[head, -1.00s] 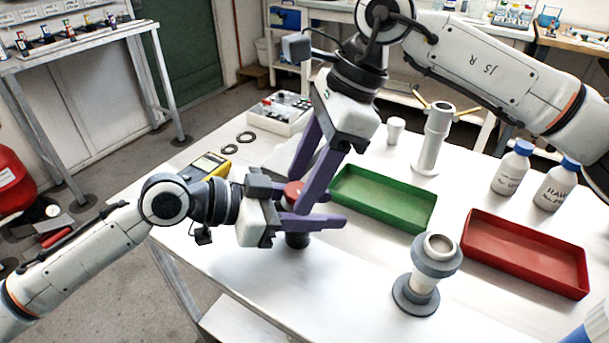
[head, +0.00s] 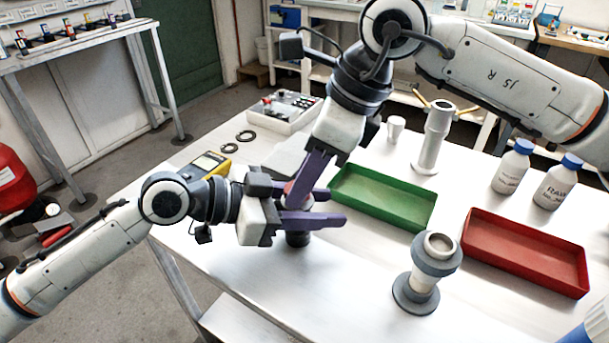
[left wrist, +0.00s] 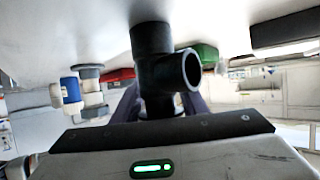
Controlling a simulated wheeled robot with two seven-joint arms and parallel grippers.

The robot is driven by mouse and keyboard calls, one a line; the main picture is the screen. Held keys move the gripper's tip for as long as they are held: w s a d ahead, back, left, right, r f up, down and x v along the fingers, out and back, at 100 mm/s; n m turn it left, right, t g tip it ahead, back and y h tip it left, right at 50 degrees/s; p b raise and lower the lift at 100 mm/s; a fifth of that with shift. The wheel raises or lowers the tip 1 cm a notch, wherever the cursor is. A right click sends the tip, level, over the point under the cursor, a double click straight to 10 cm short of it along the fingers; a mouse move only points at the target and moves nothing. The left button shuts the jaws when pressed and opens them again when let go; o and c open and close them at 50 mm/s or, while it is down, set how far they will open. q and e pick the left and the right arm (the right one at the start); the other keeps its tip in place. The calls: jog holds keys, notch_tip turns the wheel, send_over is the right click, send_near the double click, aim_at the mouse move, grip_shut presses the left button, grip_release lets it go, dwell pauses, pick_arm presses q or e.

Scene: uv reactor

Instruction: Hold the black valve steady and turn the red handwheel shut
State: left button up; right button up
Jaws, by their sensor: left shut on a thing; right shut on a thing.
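The black valve (head: 297,239) stands on the white table, its lower part showing below my left gripper's fingers. In the left wrist view, the valve (left wrist: 153,45) shows its dark body and round open side port. My left gripper (head: 325,207) comes in level from the left, its purple fingers shut on the valve. The red handwheel (head: 288,187) sits on top of the valve and is mostly hidden behind the fingers. My right gripper (head: 303,190) points down from above, shut on the handwheel. Its fingers nearly overlap in the head view.
A green tray (head: 395,219) lies just right of the grippers, and a red tray (head: 520,275) further right. A grey flanged fitting (head: 418,292) stands in front. A yellow meter (head: 208,164) and a control box (head: 285,112) are behind left. The table's front left is clear.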

jog(key=o, duration=1.1)
jog(key=shift+c, duration=0.2)
jog(key=v, duration=1.2)
jog(key=shift+d, duration=0.1)
